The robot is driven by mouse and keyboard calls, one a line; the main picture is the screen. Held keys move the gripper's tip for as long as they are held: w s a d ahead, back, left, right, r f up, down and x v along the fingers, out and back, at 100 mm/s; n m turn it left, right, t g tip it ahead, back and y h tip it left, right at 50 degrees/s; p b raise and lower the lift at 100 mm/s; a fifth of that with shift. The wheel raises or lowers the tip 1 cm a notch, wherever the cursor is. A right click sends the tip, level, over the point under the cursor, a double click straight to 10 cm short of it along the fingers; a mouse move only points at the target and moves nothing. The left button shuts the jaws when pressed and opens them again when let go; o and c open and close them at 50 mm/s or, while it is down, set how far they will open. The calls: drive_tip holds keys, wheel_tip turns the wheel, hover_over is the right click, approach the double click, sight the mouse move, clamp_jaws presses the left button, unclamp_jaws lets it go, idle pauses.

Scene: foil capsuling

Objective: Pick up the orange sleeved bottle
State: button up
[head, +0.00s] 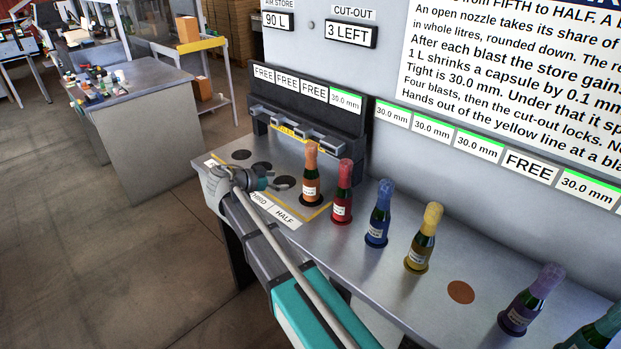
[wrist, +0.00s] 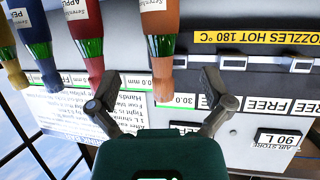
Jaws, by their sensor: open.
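The orange sleeved bottle (head: 311,181) stands upright in the rightmost spot of the yellow-lined nozzle area, with an orange sleeve over its neck and an orange label. In the wrist view the orange bottle (wrist: 158,45) appears upside down, its neck lying between the fingers in the picture. My gripper (head: 287,184) is open and empty, just left of the bottle in the head view. In the wrist view my gripper (wrist: 160,80) shows both fingers spread apart, one on each side of the orange sleeve. I cannot tell whether a finger touches it.
A red bottle (head: 342,192) stands close right of the orange one. Blue (head: 378,214), yellow (head: 424,238), purple (head: 530,300) and teal (head: 597,335) bottles stand farther along. An orange disc (head: 461,292) marks an empty spot. Nozzles (head: 320,140) and an upright panel stand behind.

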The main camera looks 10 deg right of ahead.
sight(304, 182)
drive_tip(key=shift+a+f, duration=0.1)
drive_tip(key=shift+a, duration=0.05)
drive_tip(key=b+x, duration=0.3)
drive_tip(key=x, duration=0.4)
drive_tip(key=shift+a+f, duration=0.1)
drive_tip(key=shift+w+d+f, duration=0.2)
drive_tip(key=shift+d, duration=0.45)
drive_tip(key=shift+f+b+x, duration=0.2)
drive_tip(key=shift+b+x, duration=0.9)
drive_tip(key=shift+x, duration=0.85)
drive_tip(key=shift+w+d+f, duration=0.2)
drive_tip(key=shift+d, duration=0.3)
